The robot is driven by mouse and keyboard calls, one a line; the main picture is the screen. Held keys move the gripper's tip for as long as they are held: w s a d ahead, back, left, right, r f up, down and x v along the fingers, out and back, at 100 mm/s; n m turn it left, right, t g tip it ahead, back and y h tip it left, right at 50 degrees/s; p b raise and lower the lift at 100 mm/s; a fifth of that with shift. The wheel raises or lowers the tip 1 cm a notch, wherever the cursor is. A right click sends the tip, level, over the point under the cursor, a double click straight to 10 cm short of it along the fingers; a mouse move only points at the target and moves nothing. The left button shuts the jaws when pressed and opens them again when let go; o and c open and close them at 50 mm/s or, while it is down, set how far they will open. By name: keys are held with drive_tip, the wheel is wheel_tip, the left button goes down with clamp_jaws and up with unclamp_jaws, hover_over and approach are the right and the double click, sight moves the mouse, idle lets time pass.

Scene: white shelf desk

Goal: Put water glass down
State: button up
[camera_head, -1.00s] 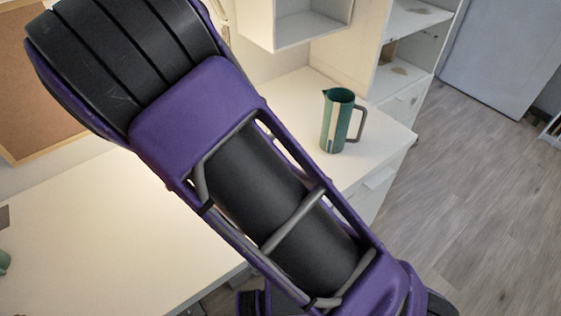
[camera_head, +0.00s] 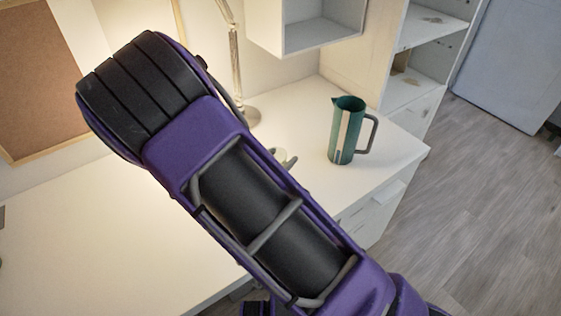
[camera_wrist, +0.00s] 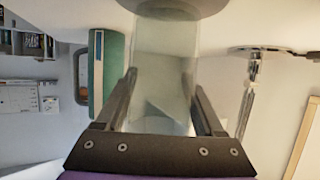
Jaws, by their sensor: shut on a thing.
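The water glass (camera_wrist: 165,55) is clear and stands between the two fingers of my gripper (camera_wrist: 160,76) in the wrist view. The fingers are shut on its sides. The wrist picture looks upside down, with the desk surface toward the top. I cannot tell from these frames whether the glass touches the desk. The white desk (camera_head: 90,235) shows on both sides of my arm.
A green pitcher (camera_head: 345,130) with a grey handle stands at the desk's right part; it also shows in the wrist view (camera_wrist: 108,70). A lamp (camera_head: 236,70) stands at the back. A small pale object (camera_head: 281,156) is partly hidden by my arm.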

drive_tip(key=shift+f, duration=0.25)
drive_tip(key=shift+f, duration=0.1)
drive_tip(key=shift+f, duration=0.15)
drive_tip(key=o, duration=1.5)
drive_tip(key=shift+s+a+r, duration=0.1)
drive_tip(key=shift+r, duration=0.25)
drive_tip(key=p+v, duration=0.2)
drive_tip(key=v, duration=0.9)
drive_tip(key=shift+s+a, duration=0.1)
drive_tip(key=shift+s, duration=0.2)
